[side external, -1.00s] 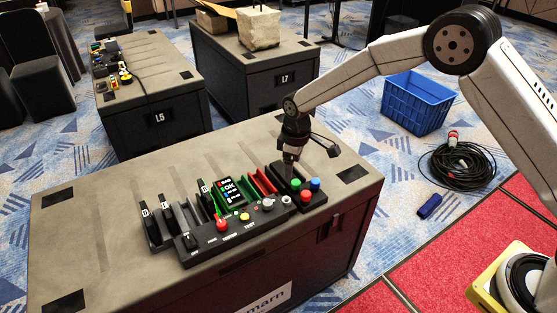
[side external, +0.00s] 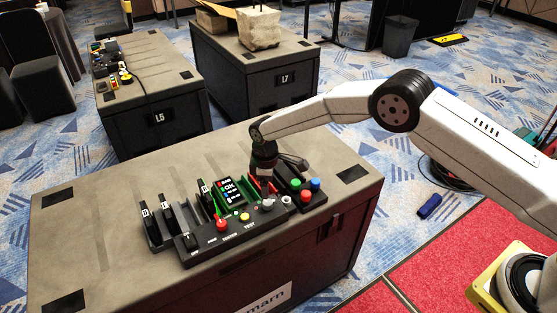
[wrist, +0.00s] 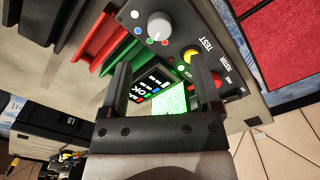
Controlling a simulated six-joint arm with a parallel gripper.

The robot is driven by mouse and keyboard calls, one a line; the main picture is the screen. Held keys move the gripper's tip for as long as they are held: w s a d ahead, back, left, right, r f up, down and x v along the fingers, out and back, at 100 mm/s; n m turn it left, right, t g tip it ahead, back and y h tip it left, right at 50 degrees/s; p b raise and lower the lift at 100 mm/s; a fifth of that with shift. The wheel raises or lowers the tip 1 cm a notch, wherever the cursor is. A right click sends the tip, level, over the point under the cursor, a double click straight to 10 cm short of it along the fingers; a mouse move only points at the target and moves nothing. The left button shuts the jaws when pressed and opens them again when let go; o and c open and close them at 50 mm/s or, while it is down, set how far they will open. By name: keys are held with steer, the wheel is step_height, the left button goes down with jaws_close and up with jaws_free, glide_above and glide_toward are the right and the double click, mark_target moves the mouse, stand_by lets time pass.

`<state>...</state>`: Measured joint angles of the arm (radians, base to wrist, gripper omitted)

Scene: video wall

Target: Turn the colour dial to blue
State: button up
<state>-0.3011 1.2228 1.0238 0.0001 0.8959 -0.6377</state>
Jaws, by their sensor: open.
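The colour dial is a grey round knob (wrist: 161,25) on the black control panel, ringed by small white, blue, green and red dots. It also shows in the side external view (side external: 268,205), just below my gripper. Which dot the knob points at is too small to tell. My gripper (wrist: 163,72) is open. In the wrist view its two black fingers stand apart with nothing held, and the dial lies beyond their tips, near the top edge. In the side view my gripper (side external: 267,188) hangs close behind the dial, partly over the panel; contact is not visible.
A yellow button (wrist: 190,56) and a red button (wrist: 217,79) sit beside the dial. A small lit screen (side external: 230,192) stands behind the panel. Red and green slots lie nearby. A black box with red, green and blue buttons (side external: 306,195) is at right.

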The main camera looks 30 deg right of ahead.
mark_target(268, 202)
steer(key=shift+f, duration=3.55)
jaws_close()
steer(key=shift+m, duration=0.5)
steer(key=m, duration=0.3)
steer(key=shift+m, duration=2)
